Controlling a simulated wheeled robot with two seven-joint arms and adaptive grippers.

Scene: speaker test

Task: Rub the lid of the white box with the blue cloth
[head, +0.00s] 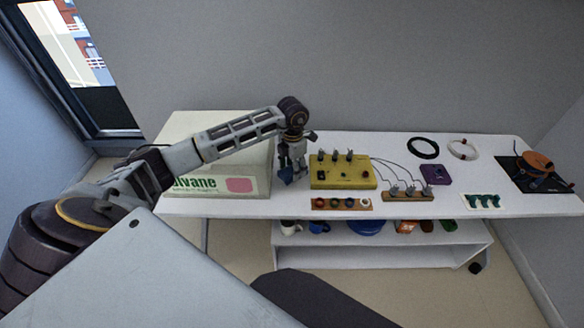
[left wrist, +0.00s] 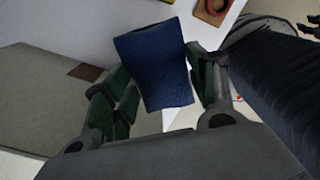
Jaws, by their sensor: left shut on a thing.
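The white box (head: 185,128) stands at the left end of the table, its pale lid facing up and partly hidden behind my left arm. Its front carries a label with green letters and a pink patch. My left gripper (head: 291,170) points down just right of the box, beside the yellow device. It is shut on the blue cloth (head: 286,177), which shows as a small blue piece at the fingertips. In the left wrist view the cloth (left wrist: 158,65) hangs between the two green-padded fingers. I see no contact between cloth and lid. My right gripper is not in view.
Right of the gripper stands a yellow device (head: 343,173) with black knobs, wired to a wooden terminal strip (head: 408,194). A wooden strip with coloured pieces (head: 342,204) lies in front. A purple block (head: 436,174), cable rings and a black board (head: 528,176) lie farther right.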

